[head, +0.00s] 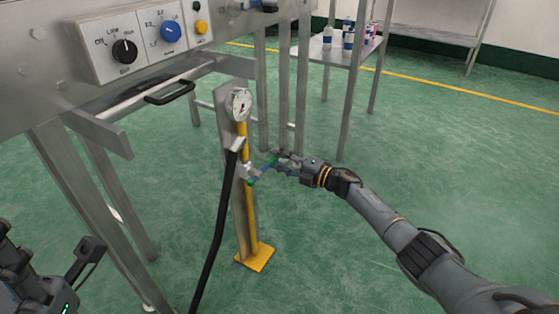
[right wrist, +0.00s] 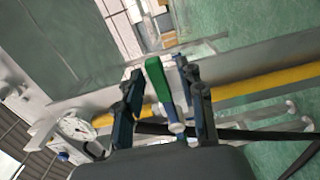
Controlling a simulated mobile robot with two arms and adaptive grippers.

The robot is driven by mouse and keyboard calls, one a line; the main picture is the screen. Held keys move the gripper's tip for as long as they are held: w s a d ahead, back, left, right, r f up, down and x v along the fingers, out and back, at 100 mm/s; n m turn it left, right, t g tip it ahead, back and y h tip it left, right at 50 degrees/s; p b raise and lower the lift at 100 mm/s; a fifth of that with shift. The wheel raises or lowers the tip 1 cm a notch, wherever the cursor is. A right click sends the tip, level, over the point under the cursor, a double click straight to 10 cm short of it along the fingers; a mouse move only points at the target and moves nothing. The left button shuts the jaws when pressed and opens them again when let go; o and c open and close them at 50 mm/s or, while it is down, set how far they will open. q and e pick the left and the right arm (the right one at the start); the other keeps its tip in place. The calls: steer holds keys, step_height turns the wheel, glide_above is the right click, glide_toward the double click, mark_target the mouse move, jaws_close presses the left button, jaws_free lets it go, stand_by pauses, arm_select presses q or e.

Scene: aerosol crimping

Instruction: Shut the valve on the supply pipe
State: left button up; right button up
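The yellow supply pipe (head: 249,215) stands upright beneath the machine, and it crosses the right side of the right wrist view (right wrist: 262,85). The valve (head: 247,172) sits partway up it; its lever (right wrist: 157,78) has a green end and stands between my right gripper's fingers. My right gripper (head: 275,164) is at the valve from the right. In the right wrist view its two dark fingers (right wrist: 163,98) are apart, with gaps beside the lever, so it looks open; contact is unclear. Part of my left arm shows at the lower left; its finger state is unclear.
A pressure gauge (head: 239,104) tops the pipe. A black hose (head: 219,220) hangs from it on the left. The machine's steel frame and control panel (head: 130,48) are above and left. A steel table (head: 340,50) with bottles stands behind. The green floor right of the pipe is clear.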

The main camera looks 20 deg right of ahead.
steer(key=v, duration=1.2)
stand_by(0.3)
